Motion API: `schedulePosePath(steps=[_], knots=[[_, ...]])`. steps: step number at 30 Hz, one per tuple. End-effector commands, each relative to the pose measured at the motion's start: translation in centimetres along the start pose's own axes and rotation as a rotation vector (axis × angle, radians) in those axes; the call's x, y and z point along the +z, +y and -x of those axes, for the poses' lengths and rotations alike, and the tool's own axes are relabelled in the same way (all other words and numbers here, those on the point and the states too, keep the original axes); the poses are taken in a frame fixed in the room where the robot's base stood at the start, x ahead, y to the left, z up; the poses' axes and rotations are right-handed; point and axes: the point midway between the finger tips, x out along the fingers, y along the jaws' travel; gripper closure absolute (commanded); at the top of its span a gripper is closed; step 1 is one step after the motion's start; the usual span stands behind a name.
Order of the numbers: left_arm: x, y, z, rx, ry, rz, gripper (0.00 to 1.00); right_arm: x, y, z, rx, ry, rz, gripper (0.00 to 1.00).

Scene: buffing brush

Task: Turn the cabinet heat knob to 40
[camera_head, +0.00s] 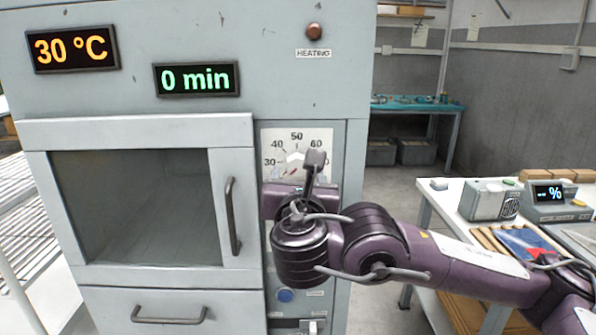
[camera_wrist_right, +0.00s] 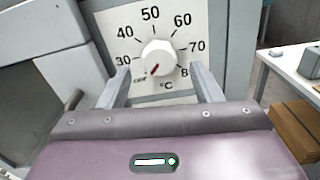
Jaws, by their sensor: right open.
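The white round heat knob (camera_wrist_right: 159,58) sits on a dial plate (camera_wrist_right: 140,22) marked from about 30 to 80 °C. Its red mark points to the lower left, near the low end of the scale, below 30. My right gripper (camera_wrist_right: 159,72) is open in front of the dial, one finger on each side of the knob in the wrist view. I cannot tell whether the fingers touch it. In the head view my right gripper (camera_head: 303,172) hides most of the knob. The cabinet display (camera_head: 74,49) reads 30 °C. My left gripper is out of view.
The cabinet door (camera_head: 140,200) with its handle (camera_head: 233,216) is shut left of the dial. A timer display (camera_head: 197,78) reads 0 min. A blue button (camera_head: 285,295) is below my right gripper. A white table (camera_head: 455,200) with devices stands at right.

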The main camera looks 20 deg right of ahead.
Motion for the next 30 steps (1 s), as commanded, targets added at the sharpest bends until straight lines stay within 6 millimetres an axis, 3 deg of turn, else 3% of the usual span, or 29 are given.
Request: schedulePosePath(steps=[7, 18, 28, 30], knots=[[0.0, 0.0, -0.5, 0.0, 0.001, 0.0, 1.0, 0.0, 0.0, -3.2, -0.001, -0.001, -0.003, 0.41], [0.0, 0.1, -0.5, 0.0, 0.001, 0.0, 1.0, 0.0, 0.0, -3.9, 0.001, 0.001, -0.004, 0.42], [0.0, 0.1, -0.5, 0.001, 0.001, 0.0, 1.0, 0.0, 0.0, -3.8, 0.001, 0.001, -0.004, 0.85], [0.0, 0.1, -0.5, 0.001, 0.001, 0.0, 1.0, 0.0, 0.0, -3.8, 0.001, 0.001, -0.004, 0.86]])
